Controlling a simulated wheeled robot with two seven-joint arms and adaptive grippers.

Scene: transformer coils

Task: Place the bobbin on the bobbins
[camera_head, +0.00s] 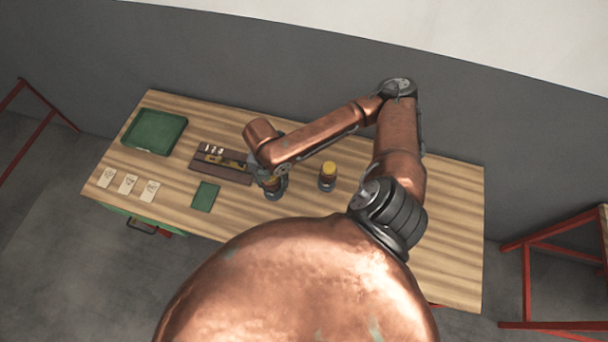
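A small upright bobbin stack (328,177) stands on the table, with a yellow top, a darker copper band and a grey base. Left of it, a second similar bobbin stack (276,193) stands with a grey base and a copper-orange part above. My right gripper (270,180) points down at this left stack and hides much of its upper part. I cannot tell whether its fingers are closed on a bobbin or only around it. My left gripper is not in view.
The wooden table (450,235) holds a green tray (155,131), a dark brown block (222,176) with small parts, a green mat (205,196) and several white cards (128,184). My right arm spans the table's middle. The table's right end is clear.

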